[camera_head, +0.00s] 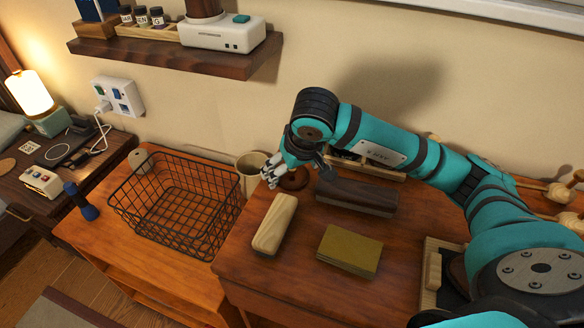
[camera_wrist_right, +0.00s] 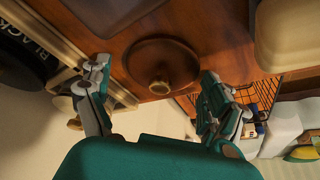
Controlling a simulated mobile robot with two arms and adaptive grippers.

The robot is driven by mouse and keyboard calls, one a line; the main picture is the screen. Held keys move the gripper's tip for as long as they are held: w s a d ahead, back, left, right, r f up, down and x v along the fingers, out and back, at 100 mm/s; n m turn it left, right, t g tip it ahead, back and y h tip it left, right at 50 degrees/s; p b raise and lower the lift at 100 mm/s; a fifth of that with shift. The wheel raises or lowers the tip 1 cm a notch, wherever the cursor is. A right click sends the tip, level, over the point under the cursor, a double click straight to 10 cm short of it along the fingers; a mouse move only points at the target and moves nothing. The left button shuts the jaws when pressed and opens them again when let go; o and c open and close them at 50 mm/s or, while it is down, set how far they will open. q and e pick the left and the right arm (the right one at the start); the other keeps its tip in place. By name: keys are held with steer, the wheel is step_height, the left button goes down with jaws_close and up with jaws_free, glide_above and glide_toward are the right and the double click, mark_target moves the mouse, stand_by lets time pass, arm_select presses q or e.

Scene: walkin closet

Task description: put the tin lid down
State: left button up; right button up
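The tin lid (camera_head: 295,180), brown and round, lies on the wooden table top (camera_head: 290,285) near its back left corner, partly hidden by my right gripper (camera_head: 280,172). In the right wrist view the lid (camera_wrist_right: 161,57) is flat on the wood, with a small knob (camera_wrist_right: 160,86) towards the camera. My right gripper (camera_wrist_right: 153,82) is open there, its fingers spread apart on either side of the knob and not closed on it. My left gripper is out of view.
A dark block (camera_head: 357,196), a pale wooden block (camera_head: 274,224) and an olive block (camera_head: 350,251) lie on the table. A black wire basket (camera_head: 175,208) and a cream cup (camera_head: 252,163) stand left of it. The front of the table is clear.

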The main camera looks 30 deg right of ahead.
steer(key=shift+s, duration=0.1)
steer(key=shift+r+p, duration=0.5)
steer(key=v, duration=1.1)
steer(key=shift+s+r, duration=0.2)
steer(key=shift+r, duration=0.1)
